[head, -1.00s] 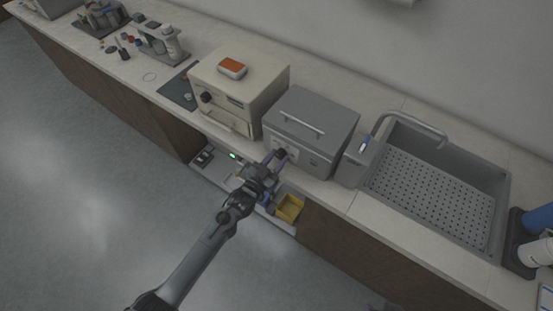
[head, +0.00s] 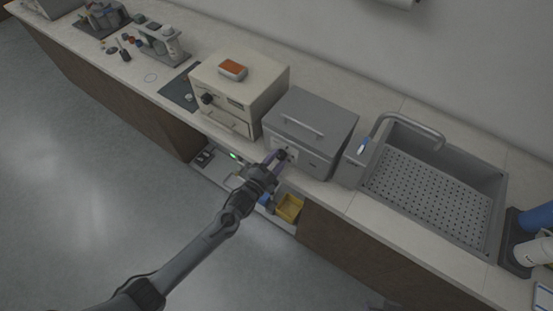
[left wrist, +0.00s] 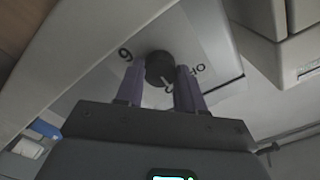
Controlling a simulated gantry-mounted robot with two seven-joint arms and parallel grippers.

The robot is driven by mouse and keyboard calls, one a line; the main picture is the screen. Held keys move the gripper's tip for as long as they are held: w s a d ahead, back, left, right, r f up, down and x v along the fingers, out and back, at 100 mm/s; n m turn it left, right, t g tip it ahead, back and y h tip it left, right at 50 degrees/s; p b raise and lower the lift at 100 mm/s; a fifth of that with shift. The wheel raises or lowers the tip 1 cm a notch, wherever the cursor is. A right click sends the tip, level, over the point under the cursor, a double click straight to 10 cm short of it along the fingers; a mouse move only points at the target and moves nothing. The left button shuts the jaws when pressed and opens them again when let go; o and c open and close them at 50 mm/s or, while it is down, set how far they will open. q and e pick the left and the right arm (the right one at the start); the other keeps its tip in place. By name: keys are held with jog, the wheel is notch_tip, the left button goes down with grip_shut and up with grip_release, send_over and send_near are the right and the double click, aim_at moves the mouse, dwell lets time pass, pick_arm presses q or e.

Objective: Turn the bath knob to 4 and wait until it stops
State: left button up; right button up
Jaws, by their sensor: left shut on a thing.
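The bath is a grey box with a lid and a handle (head: 310,118) on the counter. Its black round knob (head: 281,154) is on the front face, on a light panel. In the left wrist view the knob (left wrist: 159,67) sits between my two purple fingers, with printed marks, one like a 6 or 9, around it on the panel (left wrist: 207,35). A white pointer line shows at its lower edge; which number it points at cannot be read. My left gripper (head: 274,158) is shut on the knob, reaching in from the front. My right gripper is not in view.
A cream oven-like box (head: 240,92) with an orange-topped item stands left of the bath. A sink (head: 430,190) with a tap is to the right. A yellow bin (head: 289,208) sits on the low shelf beneath. The floor in front is clear.

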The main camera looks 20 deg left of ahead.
pick_arm(q)
jog(key=m, duration=0.3)
jog(key=shift+r+m, duration=0.1)
jog(key=shift+m, duration=0.3)
jog(key=m+p, duration=0.1)
jog(key=m, duration=0.2)
jog(key=shift+m, duration=0.3)
jog(key=m+p, duration=0.1)
jog(key=m, duration=0.4)
jog(key=shift+m+p, duration=0.3)
jog(key=shift+m, duration=1.5)
jog(key=o, duration=1)
jog(key=shift+o, duration=0.2)
